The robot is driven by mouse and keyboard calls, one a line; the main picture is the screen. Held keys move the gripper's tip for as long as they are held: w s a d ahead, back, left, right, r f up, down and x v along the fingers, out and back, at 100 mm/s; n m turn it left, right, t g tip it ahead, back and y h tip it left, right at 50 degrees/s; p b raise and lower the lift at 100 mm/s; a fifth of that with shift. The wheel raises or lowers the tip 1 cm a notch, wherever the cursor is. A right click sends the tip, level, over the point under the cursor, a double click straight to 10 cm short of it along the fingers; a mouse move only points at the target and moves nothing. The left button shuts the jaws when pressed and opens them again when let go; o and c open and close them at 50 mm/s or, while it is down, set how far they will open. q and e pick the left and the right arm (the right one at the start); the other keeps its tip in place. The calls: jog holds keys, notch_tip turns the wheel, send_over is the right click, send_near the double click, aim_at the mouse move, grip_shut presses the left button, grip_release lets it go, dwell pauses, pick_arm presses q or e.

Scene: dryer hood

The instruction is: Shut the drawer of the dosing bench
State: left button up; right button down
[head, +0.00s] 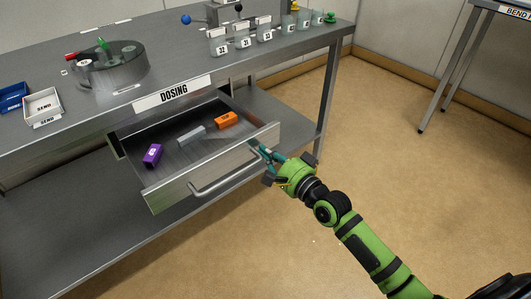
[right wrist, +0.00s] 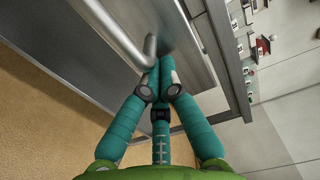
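The dosing bench's drawer (head: 160,199) stands pulled out under the white DOSING label (head: 172,93) in the head view. Its metal bar handle (head: 225,184) runs along the front; the handle's bent end (right wrist: 150,48) shows in the right wrist view. My right gripper (head: 262,152) is at the right end of the drawer front. In the right wrist view its teal fingers (right wrist: 160,72) are drawn together, with nothing seen between them. The tips are at or very near the front panel, beside the handle. My left gripper is not in view.
The drawer holds a purple block (head: 153,155), a grey block (head: 191,134) and an orange block (head: 226,120). The bench top (head: 130,105) carries trays, a round device (head: 112,68) and several jars. The floor right of the bench is clear.

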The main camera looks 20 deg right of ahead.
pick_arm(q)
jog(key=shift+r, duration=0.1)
pick_arm(e)
jog(key=shift+w+a, duration=0.15)
jog(key=shift+w, duration=0.15)
